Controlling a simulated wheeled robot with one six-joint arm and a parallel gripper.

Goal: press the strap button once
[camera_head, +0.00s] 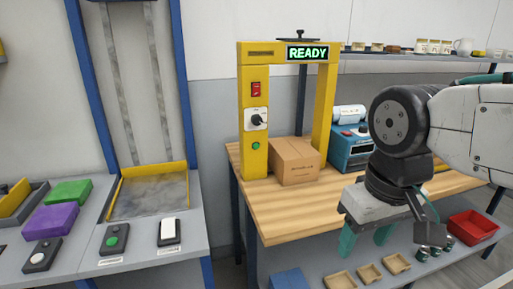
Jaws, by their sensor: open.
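The yellow strapping frame (327,100) stands on a wooden table, with a lit display (308,53) reading READY at its top. I see no readable label naming the strap button. A closed cardboard box (297,163) sits under the arch. My gripper (366,243) points down over the table's front right, open and empty, to the right of the green button and apart from it.
The left counter holds a green-button box (114,239), a white rocker box (168,232) and another button box (41,255). A blue machine (352,147) stands behind my arm. The wooden table top (285,215) is clear in front of the cardboard box. A red bin (472,227) is at right.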

